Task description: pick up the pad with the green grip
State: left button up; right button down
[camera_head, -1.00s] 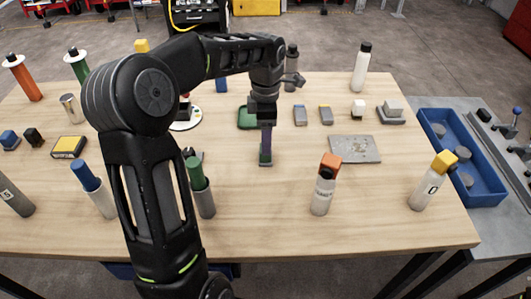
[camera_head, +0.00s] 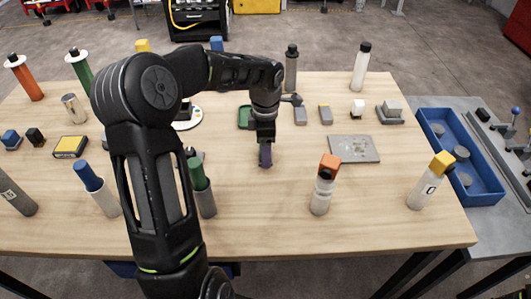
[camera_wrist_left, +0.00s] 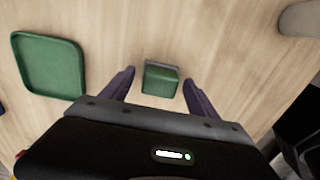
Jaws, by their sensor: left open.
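The pad with the green grip (camera_wrist_left: 161,79) is a small green block on a grey base, lying on the wooden table. In the left wrist view it sits between the two purple fingers of my left gripper (camera_wrist_left: 158,90), with bare wood visible on both sides, so the fingers appear apart from it. In the head view my left gripper (camera_head: 265,157) points down low over the table and hides the pad. The left gripper is open and empty. My right gripper is in neither view.
A green tray (camera_head: 244,118) lies just behind the gripper and shows left in the wrist view (camera_wrist_left: 50,65). Grey pads (camera_head: 300,115) and a metal plate (camera_head: 355,149) lie to the right. An orange-capped bottle (camera_head: 323,187) and green-capped bottle (camera_head: 203,190) stand nearer the front.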

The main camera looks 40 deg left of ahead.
pick_arm(q)
jog(key=shift+c, duration=0.2)
jog(key=c, duration=1.4)
jog(key=shift+r, duration=0.15)
notch_tip(320, 180, up, 10)
jog(key=shift+f+b, duration=0.15)
jog(key=shift+b, duration=0.35)
